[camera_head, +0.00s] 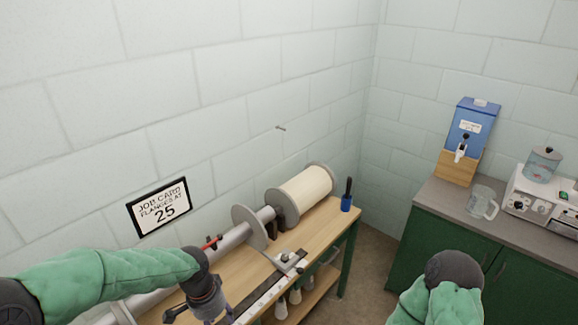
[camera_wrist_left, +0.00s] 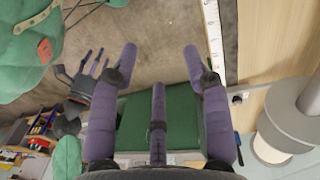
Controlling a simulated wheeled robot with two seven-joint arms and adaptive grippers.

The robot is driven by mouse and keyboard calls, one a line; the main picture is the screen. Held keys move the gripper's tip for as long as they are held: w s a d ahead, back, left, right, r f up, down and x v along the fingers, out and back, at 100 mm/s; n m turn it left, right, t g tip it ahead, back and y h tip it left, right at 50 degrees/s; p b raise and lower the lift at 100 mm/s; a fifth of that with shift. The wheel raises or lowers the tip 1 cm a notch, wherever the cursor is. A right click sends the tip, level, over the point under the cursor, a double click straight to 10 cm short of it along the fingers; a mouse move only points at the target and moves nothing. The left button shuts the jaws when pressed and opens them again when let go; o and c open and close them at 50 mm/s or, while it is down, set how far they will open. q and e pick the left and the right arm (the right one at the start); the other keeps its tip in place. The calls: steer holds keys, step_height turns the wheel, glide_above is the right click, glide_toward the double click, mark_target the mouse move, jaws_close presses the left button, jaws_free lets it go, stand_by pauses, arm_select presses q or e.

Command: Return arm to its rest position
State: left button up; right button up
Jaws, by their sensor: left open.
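My left arm comes in from the left in the head view, its gripper (camera_head: 207,303) low over the near part of the wooden bench and partly cut off by the bottom edge. In the left wrist view its purple fingers (camera_wrist_left: 159,55) stand wide apart with nothing between them. My right arm (camera_head: 450,285) shows at the bottom right of the head view, its gripper out of that picture. In the left wrist view the right gripper (camera_wrist_left: 92,65) appears at the upper left, small, with its fingers apart and empty.
The bench (camera_head: 325,225) carries a long roller with flanges, a white spool (camera_head: 305,190), a ruler (camera_head: 265,295) and a blue cup (camera_head: 347,202). A job card (camera_head: 160,208) reads 25. A green cabinet (camera_head: 440,245) holds a dispenser (camera_head: 468,135) and glass mug (camera_head: 481,203). Floor between is clear.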

arm_select(q)
steer(key=s+d+f+n+h+b, duration=0.1)
steer(key=s+d+f+n, duration=0.1)
steer(key=f, duration=0.8)
steer(key=s+d+f+n+h+b, duration=0.1)
steer(key=s+d+f+n+b, duration=0.1)
steer(key=s+f, duration=0.4)
steer(key=s+d+f+n+b, duration=0.1)
steer(key=s+d+f+n, duration=0.3)
steer(key=f, duration=1.1)
steer(key=shift+s+d+n+t+h, duration=0.2)
steer(key=shift+n+t+h, duration=0.2)
steer(key=shift+n, duration=0.5)
